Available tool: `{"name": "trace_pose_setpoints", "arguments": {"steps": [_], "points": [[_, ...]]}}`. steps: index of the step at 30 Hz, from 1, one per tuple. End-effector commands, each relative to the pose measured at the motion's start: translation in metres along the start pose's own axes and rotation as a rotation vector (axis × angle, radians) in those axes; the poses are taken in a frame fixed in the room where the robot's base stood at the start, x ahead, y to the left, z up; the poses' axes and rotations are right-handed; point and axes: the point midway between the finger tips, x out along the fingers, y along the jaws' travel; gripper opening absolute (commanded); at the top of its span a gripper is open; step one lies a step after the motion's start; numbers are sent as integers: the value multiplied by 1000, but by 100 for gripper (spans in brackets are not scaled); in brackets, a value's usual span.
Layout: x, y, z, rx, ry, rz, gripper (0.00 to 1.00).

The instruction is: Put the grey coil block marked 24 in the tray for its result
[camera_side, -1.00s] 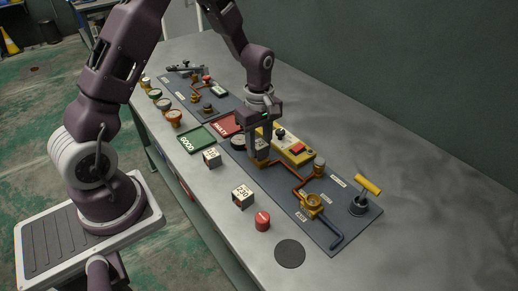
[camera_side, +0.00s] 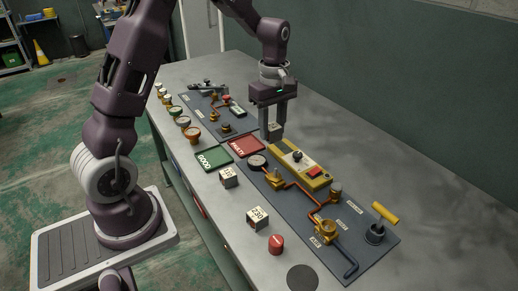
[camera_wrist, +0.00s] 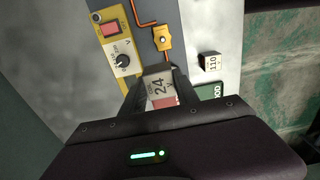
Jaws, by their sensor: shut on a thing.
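My gripper (camera_side: 273,129) is shut on the grey coil block marked 24 (camera_wrist: 159,86). It holds the block above the bench, clear of the surface. In the side view the block (camera_side: 275,131) shows between the fingertips, behind and to the right of the red tray (camera_side: 246,147), labelled FAULTY. The green tray (camera_side: 213,159), labelled GOOD, lies beside it, nearer the bench's front edge. Both trays look empty in the side view. In the wrist view the block hides part of the red tray (camera_wrist: 163,103), and the green tray (camera_wrist: 213,90) is partly covered by my gripper.
Blocks marked 110 (camera_side: 228,178) and 230 (camera_side: 257,217) stand along the front, with a red cylinder (camera_side: 277,243). A yellow meter box (camera_side: 300,166) and orange piping sit on the dark panel. Several small gauges or cups line the far left edge. The bench's back is clear.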

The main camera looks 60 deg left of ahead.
Motion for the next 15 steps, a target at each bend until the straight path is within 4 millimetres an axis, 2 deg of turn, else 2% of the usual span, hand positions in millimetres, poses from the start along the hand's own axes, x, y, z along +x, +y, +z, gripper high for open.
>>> {"name": "trace_pose_setpoints", "arguments": {"steps": [1, 6, 9, 12, 15], "points": [[4, 5, -22, -12, 1, 0, 0], [15, 11, -99, -17, 0, -1, 0], [20, 9, -134, -18, 1, 1, 0], [26, 7, -152, -14, 0, 0, 0], [49, 6, -156, -12, -3, -3, 0]]}}
